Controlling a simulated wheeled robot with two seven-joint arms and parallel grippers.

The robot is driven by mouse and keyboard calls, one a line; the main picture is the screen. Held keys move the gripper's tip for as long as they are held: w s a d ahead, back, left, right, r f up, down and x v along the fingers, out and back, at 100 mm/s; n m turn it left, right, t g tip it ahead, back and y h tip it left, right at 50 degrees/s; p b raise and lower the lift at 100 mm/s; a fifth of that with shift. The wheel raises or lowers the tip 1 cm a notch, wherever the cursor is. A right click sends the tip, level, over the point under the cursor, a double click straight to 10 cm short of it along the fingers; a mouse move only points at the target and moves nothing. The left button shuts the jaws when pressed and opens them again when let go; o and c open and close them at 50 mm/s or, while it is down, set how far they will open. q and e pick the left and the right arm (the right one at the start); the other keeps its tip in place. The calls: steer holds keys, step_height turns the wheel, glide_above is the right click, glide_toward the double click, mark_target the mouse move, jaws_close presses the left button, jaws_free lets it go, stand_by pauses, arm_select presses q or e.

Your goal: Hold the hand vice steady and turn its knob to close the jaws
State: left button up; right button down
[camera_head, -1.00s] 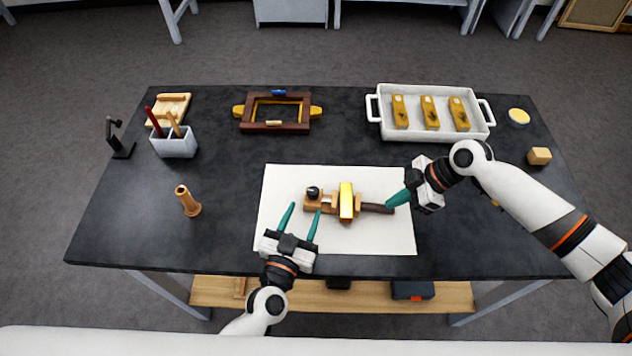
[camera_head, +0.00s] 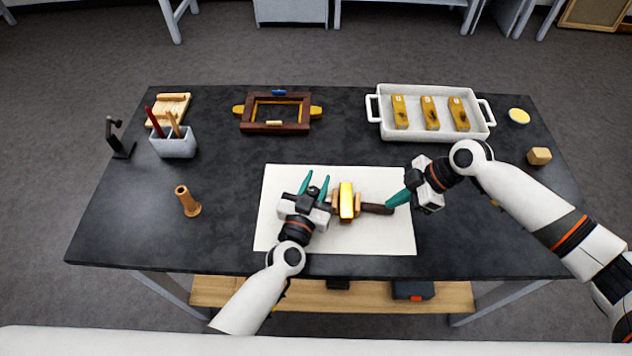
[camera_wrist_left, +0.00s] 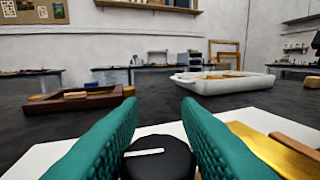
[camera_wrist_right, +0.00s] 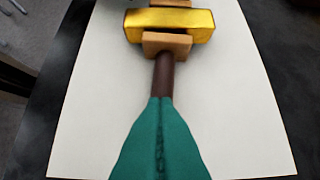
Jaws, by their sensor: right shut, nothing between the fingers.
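The hand vice (camera_head: 376,208) lies on the white sheet, with wooden jaws around a gilt block (camera_head: 346,200) and a dark handle pointing right. Its black knob (camera_wrist_left: 158,158), marked with a white line, shows in the left wrist view but is hidden by my left gripper in the head view. My left gripper (camera_head: 315,184) is open, its teal fingers on either side of the knob. My right gripper (camera_head: 391,202) is shut at the end of the dark handle. In the right wrist view its fingers (camera_wrist_right: 160,105) cover the handle's near end; contact is unclear.
The white sheet (camera_head: 388,240) lies bare around the vice. A dark wooden frame (camera_head: 275,128) and a white tray (camera_head: 385,133) with gilt pieces stand behind. A wooden spindle (camera_head: 188,204) and a brush pot (camera_head: 175,148) stand left. A small wooden block (camera_head: 539,156) sits right.

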arm_select(q)
steer(key=c, duration=0.5)
steer(key=shift+c, duration=0.2)
